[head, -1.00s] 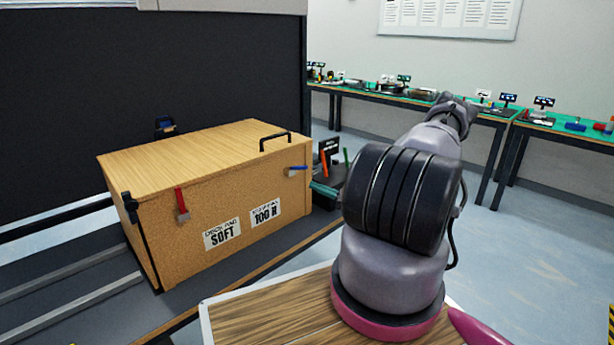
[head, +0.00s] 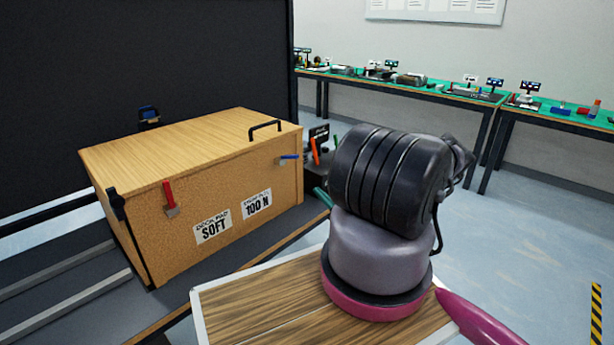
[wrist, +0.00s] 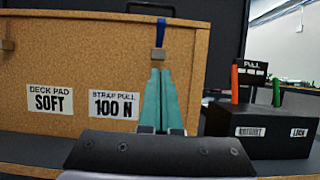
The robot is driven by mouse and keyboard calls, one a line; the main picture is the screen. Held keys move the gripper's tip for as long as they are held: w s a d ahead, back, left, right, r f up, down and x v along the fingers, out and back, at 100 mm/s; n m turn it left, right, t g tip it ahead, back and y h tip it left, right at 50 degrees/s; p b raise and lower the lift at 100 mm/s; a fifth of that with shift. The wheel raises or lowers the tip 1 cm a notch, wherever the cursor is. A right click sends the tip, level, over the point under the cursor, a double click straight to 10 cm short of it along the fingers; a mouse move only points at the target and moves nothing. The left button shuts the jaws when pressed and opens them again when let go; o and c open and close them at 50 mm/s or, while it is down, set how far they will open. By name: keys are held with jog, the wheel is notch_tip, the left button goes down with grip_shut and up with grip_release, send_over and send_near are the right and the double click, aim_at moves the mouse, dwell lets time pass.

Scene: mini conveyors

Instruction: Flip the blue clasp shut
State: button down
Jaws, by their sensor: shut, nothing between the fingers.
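The blue clasp (head: 289,157) is on the front face of the wooden box (head: 140,225), near its right end. In the head view its blue lever juts out from a small metal plate. In the wrist view the blue lever (wrist: 161,32) shows above the plate, just beyond my fingertips. My gripper (wrist: 155,74) has its teal fingers shut with nothing between them, pointing at the box just below the clasp. In the head view only a bit of the teal fingers (head: 322,197) shows beside my arm. I see no clear contact with the clasp.
A red clasp (head: 168,192) stands upright at the box's left. A black handle (head: 265,128) is on the lid. A dark block with orange and green levers (wrist: 258,130) stands right of the box. Green-topped benches (head: 440,95) line the back wall.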

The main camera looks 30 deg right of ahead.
send_near(290, 157)
jog(key=w+f, duration=0.2)
jog(key=w, duration=0.2)
jog(key=r, duration=0.3)
jog(key=shift+w+a+r, duration=0.3)
jog(key=shift+w, duration=0.05)
jog(key=shift+r, duration=0.1)
